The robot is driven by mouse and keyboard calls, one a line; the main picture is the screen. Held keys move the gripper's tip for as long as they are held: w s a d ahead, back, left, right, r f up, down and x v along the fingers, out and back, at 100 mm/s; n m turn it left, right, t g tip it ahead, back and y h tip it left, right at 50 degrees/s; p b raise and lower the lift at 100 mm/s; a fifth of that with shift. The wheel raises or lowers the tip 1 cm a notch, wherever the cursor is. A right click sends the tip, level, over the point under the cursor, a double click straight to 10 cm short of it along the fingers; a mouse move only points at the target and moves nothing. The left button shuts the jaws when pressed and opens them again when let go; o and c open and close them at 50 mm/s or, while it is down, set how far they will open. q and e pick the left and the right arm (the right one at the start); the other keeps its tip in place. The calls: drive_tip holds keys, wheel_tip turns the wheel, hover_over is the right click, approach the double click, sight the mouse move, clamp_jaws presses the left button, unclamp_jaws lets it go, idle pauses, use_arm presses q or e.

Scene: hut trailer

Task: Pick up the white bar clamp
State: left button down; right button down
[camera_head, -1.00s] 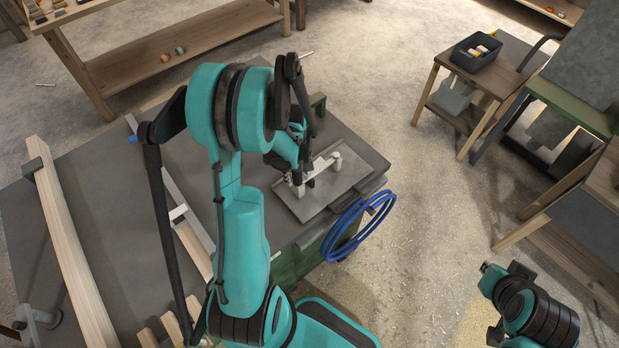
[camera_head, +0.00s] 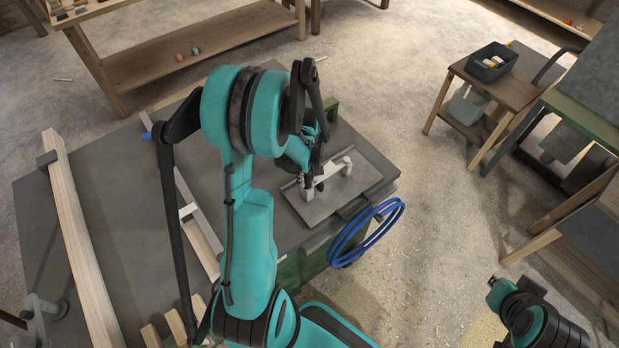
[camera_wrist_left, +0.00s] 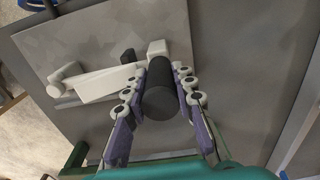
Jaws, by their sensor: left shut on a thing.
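The white bar clamp (camera_head: 329,173) shows at the flat grey tray (camera_head: 318,211) on the table, partly hidden by my left arm. In the left wrist view, the clamp's white bar and jaws (camera_wrist_left: 105,82) extend left of its dark cylindrical handle (camera_wrist_left: 160,92). My left gripper (camera_wrist_left: 165,78) is shut on that handle, with one finger on each side. It also shows in the head view (camera_head: 314,172), mostly seen from behind. I cannot tell whether the clamp touches the tray. My right gripper (camera_head: 498,291) is at the lower right, away from the clamp; its jaws are unclear.
The grey table (camera_head: 110,190) carries long wooden beams (camera_head: 80,240) at left. A blue hose coil (camera_head: 366,232) hangs at its right edge. A small wooden stand (camera_head: 513,87) with a dark bin (camera_head: 490,63) stands at the upper right. Floor between is clear.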

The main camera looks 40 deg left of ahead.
use_arm(q)
drive_tip(key=shift+r, duration=0.55)
wheel_tip(320, 180, up, 2)
drive_tip(key=shift+r+p, duration=0.25)
drive_tip(key=shift+p, duration=0.2)
drive_tip(key=w+d+r+p, duration=0.2)
drive_tip(key=d+r, duration=0.5)
drive_tip(key=d, duration=0.4)
wheel_tip(320, 180, up, 8)
drive_tip(key=p, duration=0.5)
drive_tip(key=shift+d+p, duration=0.25)
drive_tip(key=shift+p, duration=0.05)
drive_tip(key=shift+w+f, duration=0.1)
